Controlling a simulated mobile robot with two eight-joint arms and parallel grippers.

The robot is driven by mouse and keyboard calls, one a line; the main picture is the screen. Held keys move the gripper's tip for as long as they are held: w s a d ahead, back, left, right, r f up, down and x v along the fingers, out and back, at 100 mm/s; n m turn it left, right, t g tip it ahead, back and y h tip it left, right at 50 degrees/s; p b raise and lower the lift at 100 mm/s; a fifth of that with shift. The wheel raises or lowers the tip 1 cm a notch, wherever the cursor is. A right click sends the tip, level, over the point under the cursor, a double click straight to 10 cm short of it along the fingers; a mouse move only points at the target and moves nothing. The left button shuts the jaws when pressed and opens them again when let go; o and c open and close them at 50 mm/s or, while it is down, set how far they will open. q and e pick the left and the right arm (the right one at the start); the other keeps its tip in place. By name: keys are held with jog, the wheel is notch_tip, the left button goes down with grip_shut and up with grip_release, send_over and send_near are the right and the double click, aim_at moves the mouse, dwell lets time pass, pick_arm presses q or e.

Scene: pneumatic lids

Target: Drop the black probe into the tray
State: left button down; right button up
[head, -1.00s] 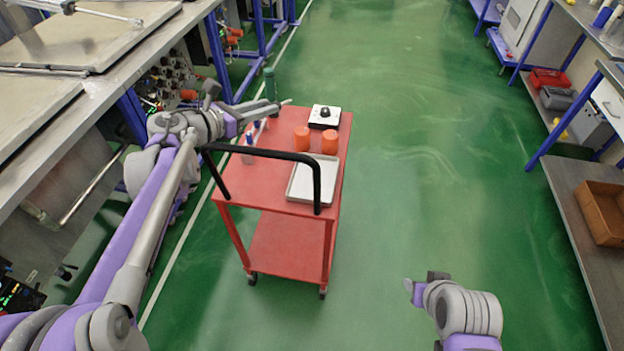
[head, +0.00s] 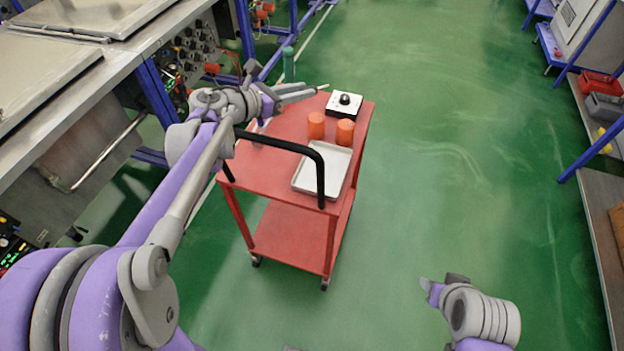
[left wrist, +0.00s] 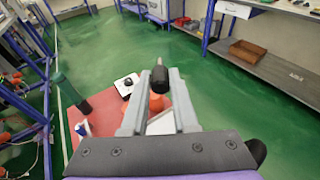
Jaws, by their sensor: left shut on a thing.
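My left gripper (head: 298,92) is over the far left part of the red cart, beyond the tray. In the left wrist view its fingers (left wrist: 160,98) are shut on the black probe (left wrist: 158,79), a dark handle with a thin pale metal tip. In the head view the probe is hard to tell apart from the fingertips. The shallow white tray (head: 323,172) lies empty on the near right part of the cart top. It shows partly between the fingers in the left wrist view (left wrist: 161,124). My right gripper (head: 442,284) is low at the right, above the floor; its jaws are unclear.
The red cart (head: 262,170) has a black handle (head: 290,147) along its near side. Two orange cylinders (head: 316,125) (head: 345,132) and a white box with a black knob (head: 344,104) stand behind the tray. A dark green bottle (head: 289,65) stands at the far left. Open floor lies right.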

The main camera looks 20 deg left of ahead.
pick_arm(q)
notch_tip(320, 180, down, 2)
jog(key=shift+b, duration=0.3)
pick_arm(e)
jog(key=shift+s+f, duration=0.3)
jog(key=shift+f, duration=0.4)
pick_arm(q)
jog(key=c, duration=0.6)
grip_release()
jog(key=v, duration=1)
jog(key=shift+s+a+b, duration=0.25)
jog(key=shift+s+b, duration=0.05)
jog(key=shift+b, duration=0.05)
pick_arm(e)
jog(key=shift+s+f, duration=0.15)
jog(key=shift+f, duration=0.35)
pick_arm(q)
jog(key=shift+r, duration=0.1)
